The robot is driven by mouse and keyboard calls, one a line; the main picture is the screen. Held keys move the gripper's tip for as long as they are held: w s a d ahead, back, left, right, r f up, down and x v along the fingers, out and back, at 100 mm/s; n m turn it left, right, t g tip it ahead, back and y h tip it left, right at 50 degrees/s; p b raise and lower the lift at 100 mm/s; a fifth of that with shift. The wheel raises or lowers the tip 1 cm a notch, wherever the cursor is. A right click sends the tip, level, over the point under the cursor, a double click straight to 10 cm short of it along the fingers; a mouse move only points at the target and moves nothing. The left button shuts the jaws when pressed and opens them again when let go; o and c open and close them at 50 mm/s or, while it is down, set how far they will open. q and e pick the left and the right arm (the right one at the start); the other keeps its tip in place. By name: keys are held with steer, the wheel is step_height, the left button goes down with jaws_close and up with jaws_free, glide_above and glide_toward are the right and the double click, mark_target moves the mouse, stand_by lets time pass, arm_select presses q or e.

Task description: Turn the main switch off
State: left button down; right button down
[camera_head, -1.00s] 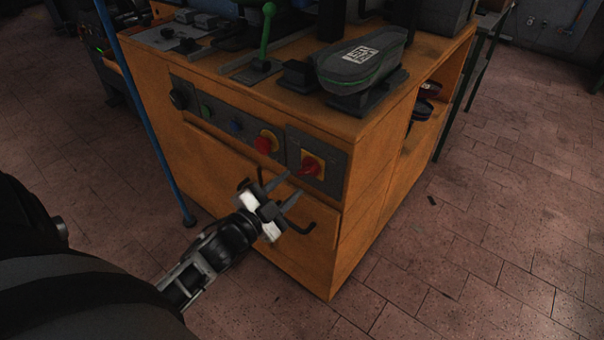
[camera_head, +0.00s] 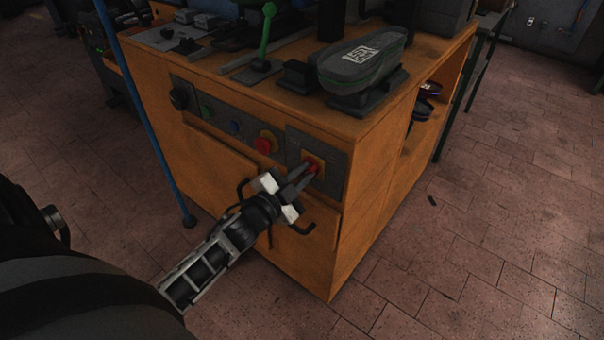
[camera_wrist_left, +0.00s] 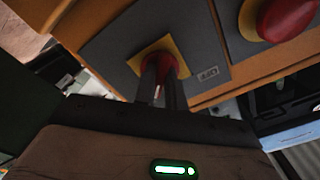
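The main switch (camera_head: 316,166) is a red rotary handle on a yellow square plate, set in a dark grey panel at the right end of the orange cabinet's front. My left gripper (camera_head: 307,174) reaches it from the lower left, its fingers drawn close together on the red handle. In the left wrist view the fingers (camera_wrist_left: 160,82) stand nearly parallel with a narrow gap, in front of the red switch (camera_wrist_left: 157,62). They hide most of the handle, so its angle is hard to read. My right gripper is not in view.
A red push button (camera_head: 265,143) on yellow sits just left of the switch panel, with blue, green and black controls further left. A blue pole (camera_head: 150,120) stands left. A shoe form (camera_head: 361,62) lies on the cabinet top.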

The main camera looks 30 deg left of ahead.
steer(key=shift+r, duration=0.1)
arm_select(q)
steer(key=shift+r+n+p, duration=0.1)
steer(key=shift+n+p, duration=0.85)
steer(key=shift+n, duration=0.15)
steer(key=shift+n+p, duration=0.55)
steer(key=shift+n, duration=0.25)
steer(key=n+p, duration=0.2)
steer(key=n, duration=0.2)
steer(key=shift+n, duration=0.3)
steer(key=shift+n+p, duration=0.45)
steer(key=shift+n, duration=0.55)
steer(key=n, duration=0.2)
steer(key=shift+n+p, duration=0.3)
steer(key=shift+p, duration=0.05)
steer(key=shift+n, duration=2.4)
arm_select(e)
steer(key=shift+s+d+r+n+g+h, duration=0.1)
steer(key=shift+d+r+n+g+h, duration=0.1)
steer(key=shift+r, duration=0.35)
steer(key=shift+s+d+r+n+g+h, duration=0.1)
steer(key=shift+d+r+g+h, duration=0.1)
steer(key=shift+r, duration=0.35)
